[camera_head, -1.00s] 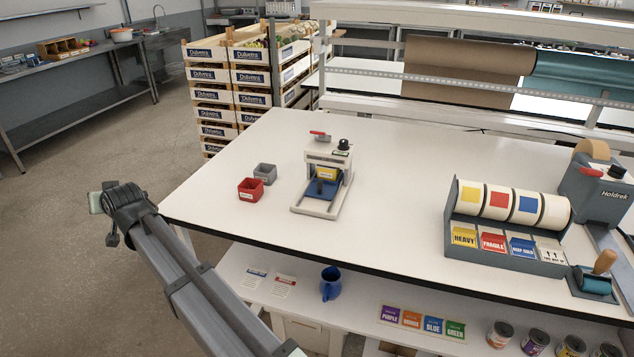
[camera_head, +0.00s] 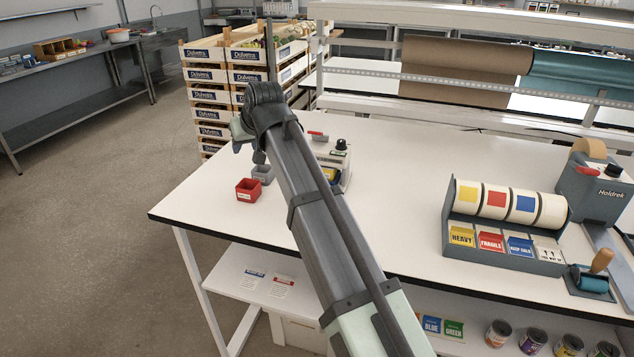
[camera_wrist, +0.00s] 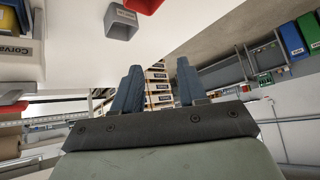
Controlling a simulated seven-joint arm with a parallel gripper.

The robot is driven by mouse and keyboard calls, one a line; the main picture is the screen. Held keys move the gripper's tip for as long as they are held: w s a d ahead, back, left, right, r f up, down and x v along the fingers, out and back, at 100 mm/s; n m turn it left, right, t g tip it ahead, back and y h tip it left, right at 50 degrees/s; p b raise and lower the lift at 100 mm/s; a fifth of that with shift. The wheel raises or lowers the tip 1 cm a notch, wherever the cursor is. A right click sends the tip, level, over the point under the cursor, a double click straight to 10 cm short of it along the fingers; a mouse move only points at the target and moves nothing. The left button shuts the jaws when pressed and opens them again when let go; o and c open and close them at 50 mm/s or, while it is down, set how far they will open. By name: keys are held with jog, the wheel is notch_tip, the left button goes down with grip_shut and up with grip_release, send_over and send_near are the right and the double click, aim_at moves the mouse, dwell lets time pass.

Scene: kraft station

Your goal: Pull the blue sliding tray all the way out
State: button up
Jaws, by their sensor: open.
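The blue sliding tray is hidden behind my arm in the head view. Its small white device (camera_head: 340,158) shows only in part, with a black knob on top and a bit of yellow on its front. Part of a pale machine body (camera_wrist: 18,68), probably the same device, stands at the left edge of the wrist view. My gripper (camera_wrist: 158,85) is open and empty, its two dark fingers apart. In the head view my gripper end is left of the device, near the small bins, not touching the device as far as I can tell.
A red bin (camera_head: 248,190) and a grey bin (camera_head: 262,174) stand on the white table (camera_head: 225,200) close to my gripper. A label dispenser (camera_head: 505,235) stands at the right. Stacked crates (camera_head: 215,110) stand behind. The table's middle is clear.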

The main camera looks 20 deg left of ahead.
jog(key=w+d+g+h, duration=0.2)
jog(key=d+h, duration=0.1)
jog(key=d, duration=1.7)
jog(key=x, duration=1.3)
jog(key=shift+w+d+f, duration=0.1)
jog(key=shift+w+d, duration=0.05)
jog(key=shift+w, duration=0.15)
grip_shut()
